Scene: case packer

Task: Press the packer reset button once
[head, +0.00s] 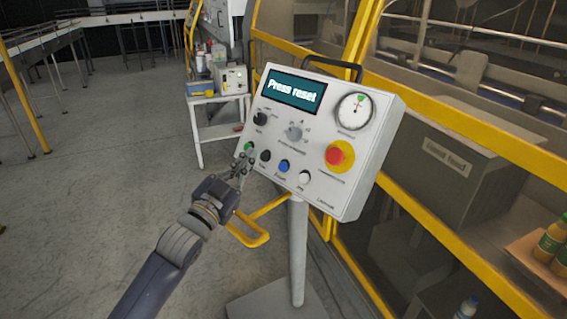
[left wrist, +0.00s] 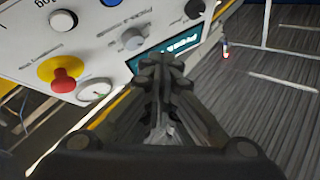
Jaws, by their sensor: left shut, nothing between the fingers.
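The packer control panel (head: 325,130) is a white box on a post, and its screen (head: 292,90) reads "Press reset". Its bottom row has a green button (head: 248,147), a black button (head: 265,156), a blue button (head: 284,166) and a white button (head: 305,178). The label under the blue one seems to read "Reset", but it is small. My left gripper (head: 244,160) is shut and empty, close to the panel's lower left, by the green and black buttons. In the left wrist view the fingers (left wrist: 160,66) overlap the screen, and the blue button (left wrist: 111,3) shows at the top edge. Contact cannot be told.
A red emergency stop (head: 337,155) on a yellow disc, a gauge (head: 354,111), a grey selector (head: 295,132) and a black knob (head: 260,118) share the panel. A yellow handle (head: 250,239) juts below it. Yellow guard rails stand behind; open floor lies left.

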